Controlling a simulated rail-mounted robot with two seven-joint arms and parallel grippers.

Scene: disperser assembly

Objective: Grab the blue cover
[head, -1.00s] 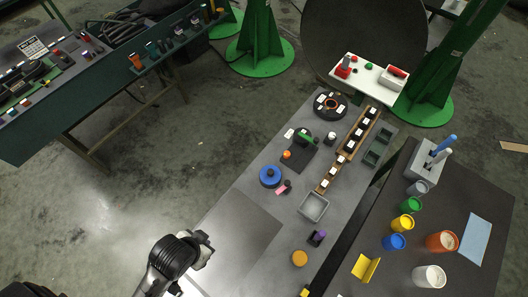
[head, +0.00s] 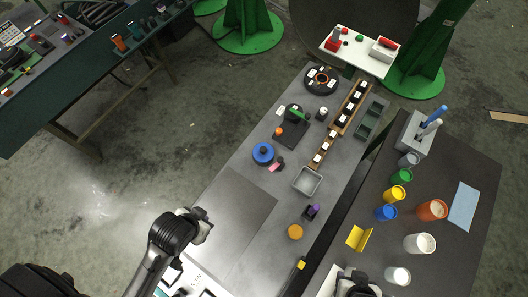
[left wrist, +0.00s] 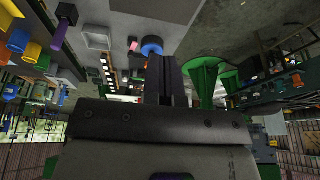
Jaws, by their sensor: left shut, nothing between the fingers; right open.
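The blue cover (head: 263,153), a round piece with a dark knob in the middle, sits on the grey table, left of the small grey tray. It also shows in the left wrist view (left wrist: 152,46), beyond my left fingers. My left gripper (left wrist: 167,62) is shut and empty, apart from the cover. In the head view the left arm is at the lower left, short of the cover, and its fingertips are hard to make out. My right gripper (head: 356,277) is open at the bottom edge, partly cut off, far from the cover.
Beside the cover are a pink piece (head: 274,167) and an orange knob (head: 278,131). The grey tray (head: 307,181), a purple-topped part (head: 312,211) and an orange disc (head: 295,232) stand closer. Several cups stand on the dark right table (head: 455,250). The near-left tabletop (head: 235,205) is bare.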

